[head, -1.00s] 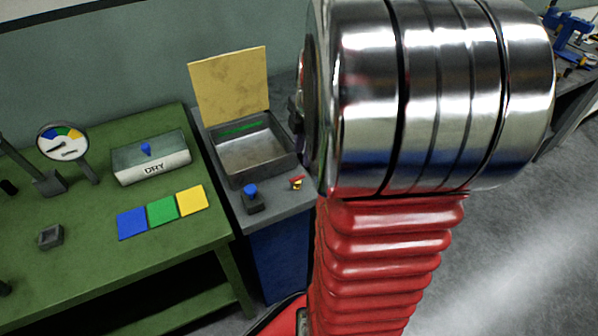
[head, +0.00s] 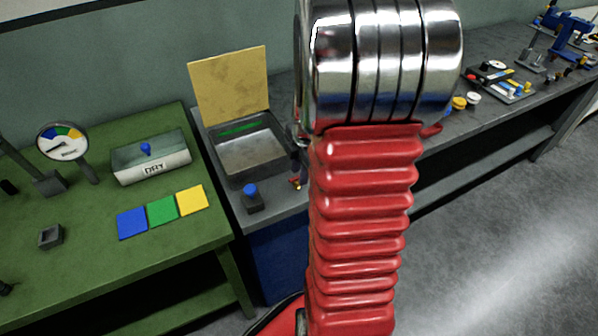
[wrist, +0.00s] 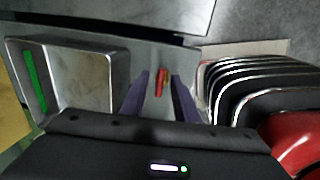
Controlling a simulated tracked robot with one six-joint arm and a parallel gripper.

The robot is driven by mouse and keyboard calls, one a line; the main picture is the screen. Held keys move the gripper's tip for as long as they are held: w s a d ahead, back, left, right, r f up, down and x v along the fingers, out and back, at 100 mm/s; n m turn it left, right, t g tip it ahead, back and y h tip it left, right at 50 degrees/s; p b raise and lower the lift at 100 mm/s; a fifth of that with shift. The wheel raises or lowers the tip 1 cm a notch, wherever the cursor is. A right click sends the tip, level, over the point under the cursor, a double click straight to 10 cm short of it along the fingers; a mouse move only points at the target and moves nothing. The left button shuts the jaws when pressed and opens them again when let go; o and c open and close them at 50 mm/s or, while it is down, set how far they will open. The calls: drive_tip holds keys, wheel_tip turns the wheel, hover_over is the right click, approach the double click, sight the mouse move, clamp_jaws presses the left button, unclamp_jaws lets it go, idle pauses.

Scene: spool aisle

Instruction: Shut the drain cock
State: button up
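The drain cock is a small red lever on a brass body (head: 295,183) at the grey tank stand's right front, partly hidden by my arm in the head view. In the wrist view its red lever (wrist: 161,82) lies lengthwise in the picture between my fingers. My gripper (wrist: 159,75) is open, with one dark purple finger on each side of the lever and a visible gap to each. Whether the fingers are down at lever height I cannot tell.
The open metal tank (head: 250,150) has a raised yellow lid (head: 229,85); a blue-topped knob (head: 251,193) stands in front. Left is a green bench (head: 90,265) with a DRY box (head: 151,158), gauge (head: 62,141) and colour cards. A grey bench with tools runs right.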

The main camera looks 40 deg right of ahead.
drive_tip(key=shift+c, duration=0.3)
clamp_jaws()
drive_tip(key=shift+a, duration=0.25)
drive_tip(key=shift+d, duration=0.2)
